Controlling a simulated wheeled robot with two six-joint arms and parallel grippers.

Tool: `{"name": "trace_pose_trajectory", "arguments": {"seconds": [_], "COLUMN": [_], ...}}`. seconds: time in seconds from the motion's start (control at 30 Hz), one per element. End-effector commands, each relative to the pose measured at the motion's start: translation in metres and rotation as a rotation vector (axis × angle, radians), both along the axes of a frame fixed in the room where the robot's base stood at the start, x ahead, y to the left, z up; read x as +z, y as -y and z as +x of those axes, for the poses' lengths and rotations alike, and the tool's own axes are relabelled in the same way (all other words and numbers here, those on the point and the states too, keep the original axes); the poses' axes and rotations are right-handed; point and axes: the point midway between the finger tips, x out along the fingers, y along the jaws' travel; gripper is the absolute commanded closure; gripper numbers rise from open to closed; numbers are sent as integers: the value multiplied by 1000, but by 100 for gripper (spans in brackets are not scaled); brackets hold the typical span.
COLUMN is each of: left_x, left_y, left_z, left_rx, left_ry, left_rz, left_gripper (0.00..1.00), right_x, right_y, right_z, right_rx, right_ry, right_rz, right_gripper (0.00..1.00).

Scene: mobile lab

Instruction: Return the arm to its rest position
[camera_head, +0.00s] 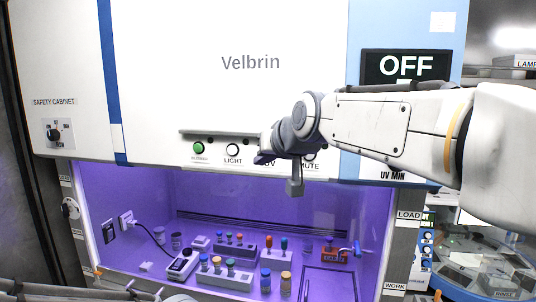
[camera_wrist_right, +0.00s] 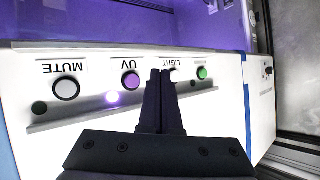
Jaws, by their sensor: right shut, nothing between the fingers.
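My right arm comes in from the right across the front of the white Velbrin safety cabinet (camera_head: 250,100). My right gripper (camera_head: 262,157) is in front of the control strip, between the LIGHT button (camera_head: 232,150) and the UV label. In the right wrist view the fingers of the right gripper (camera_wrist_right: 160,75) are together and hold nothing. Their tips lie over part of the LIGHT button; contact cannot be told. The UV button (camera_wrist_right: 131,80) is purple, with a glowing lamp beside it. The MUTE button (camera_wrist_right: 66,88) is white. My left gripper does not show.
Under the panel the cabinet's purple-lit opening holds racks (camera_head: 225,276) with coloured-cap vials and a red block (camera_head: 334,254). A display (camera_head: 405,66) reads OFF. At the right stands a round device (camera_head: 484,277) marked RINSE. The space before the upper left panel is clear.

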Motion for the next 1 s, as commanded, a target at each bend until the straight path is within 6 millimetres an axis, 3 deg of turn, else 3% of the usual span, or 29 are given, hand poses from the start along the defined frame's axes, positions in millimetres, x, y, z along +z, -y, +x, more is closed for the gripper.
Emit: {"name": "trace_pose_trajectory", "arguments": {"seconds": [0.37, 0.47, 0.57, 0.67, 0.87, 1.0], "left_x": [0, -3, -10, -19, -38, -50], "left_y": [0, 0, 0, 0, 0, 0], "left_z": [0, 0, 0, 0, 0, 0], "left_rx": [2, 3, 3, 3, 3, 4], "left_ry": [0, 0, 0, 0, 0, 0], "left_rz": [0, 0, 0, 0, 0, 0], "left_gripper": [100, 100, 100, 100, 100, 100], "right_x": [0, -13, -50, -107, -225, -294], "right_y": [0, -3, -13, -23, -25, -7], "right_z": [0, -6, -27, -65, -166, -240], "right_rx": [0, 13, 51, 113, 254, 348], "right_ry": [0, -25, -97, -213, -470, -636], "right_rz": [0, -12, -46, -107, -263, -384], "right_gripper": [100, 100, 100, 100, 100, 100]}}
